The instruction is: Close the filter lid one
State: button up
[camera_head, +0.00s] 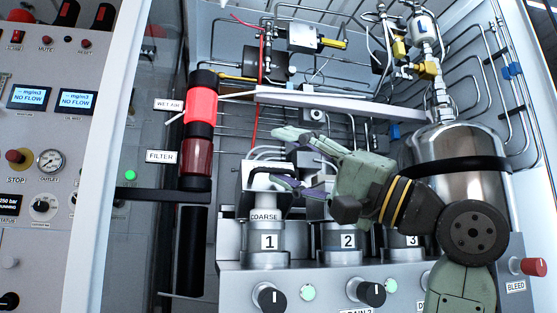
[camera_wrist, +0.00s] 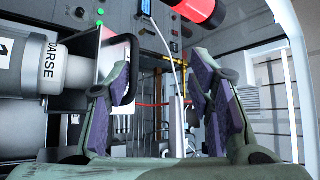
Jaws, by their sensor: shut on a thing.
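Filter one, the metal canister marked "1" (camera_head: 268,243) and COARSE, stands at the left of the row. It shows sideways in the wrist view (camera_wrist: 28,68). Its lid (camera_head: 262,178) is the pale block above the canister, with a dark loop handle (camera_wrist: 131,62) in the wrist view. My gripper (camera_head: 285,158) is at this lid from the right. In the wrist view its fingers (camera_wrist: 158,95) stand wide apart, the left one against the loop handle. The lid's exact angle is unclear.
Filters two (camera_head: 347,242) and three (camera_head: 411,241) stand close to the right, partly behind my arm. Red lamp (camera_head: 202,97) and control panel (camera_head: 45,135) are left. A pale bar (camera_head: 330,103) and several pipes run above. Knobs (camera_head: 371,293) line the front ledge.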

jog(key=s+d, duration=0.1)
jog(key=d, duration=0.1)
jog(key=shift+s+d, duration=0.35)
jog(key=shift+s+d+f+b, duration=0.15)
jog(key=shift+s+d+b, duration=0.25)
jog(key=shift+s+d, duration=0.25)
jog(key=shift+c, duration=1.2)
jog(key=shift+s+d+f+b, duration=0.15)
jog(key=shift+d+f+b, duration=0.2)
jog(key=shift+d+f, duration=0.65)
jog(key=shift+s+d+f+b, duration=0.15)
jog(key=shift+d+f+b, duration=0.15)
jog(key=shift+d+f, duration=0.7)
jog(key=shift+d+r, duration=0.15)
jog(key=shift+r, duration=0.1)
jog(key=shift+s+f, duration=0.1)
